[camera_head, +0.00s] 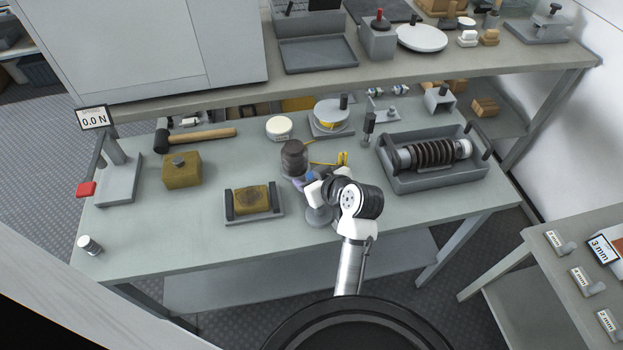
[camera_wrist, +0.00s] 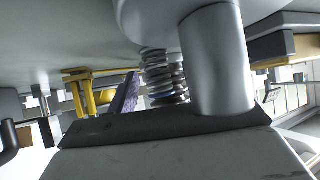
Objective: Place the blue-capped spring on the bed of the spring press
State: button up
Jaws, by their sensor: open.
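The spring press (camera_head: 118,185) stands at the left end of the bench, with a grey base plate, an upright, a 0.0 N display (camera_head: 93,118) and a red-ended handle (camera_head: 87,189). Nothing visible lies on its bed. My gripper (camera_head: 310,190) is low over the middle of the bench, open. A small blue patch (camera_head: 309,177) shows beside it, largely hidden by the gripper. In the wrist view, which looks upside down, coil springs (camera_wrist: 155,72) stand close together, and a blue edge (camera_wrist: 165,97) shows on one, partly behind a grey post (camera_wrist: 215,60). No spring is visibly held.
A round-based stand (camera_head: 320,215) and a dark cylinder (camera_head: 294,157) are close to my gripper. A grey holder with a brass block (camera_head: 252,199) lies to its left, a tray with a large spring (camera_head: 435,153) to its right. The front-left bench is mostly clear.

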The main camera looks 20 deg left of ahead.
grip_shut()
jog(key=shift+r, duration=0.1)
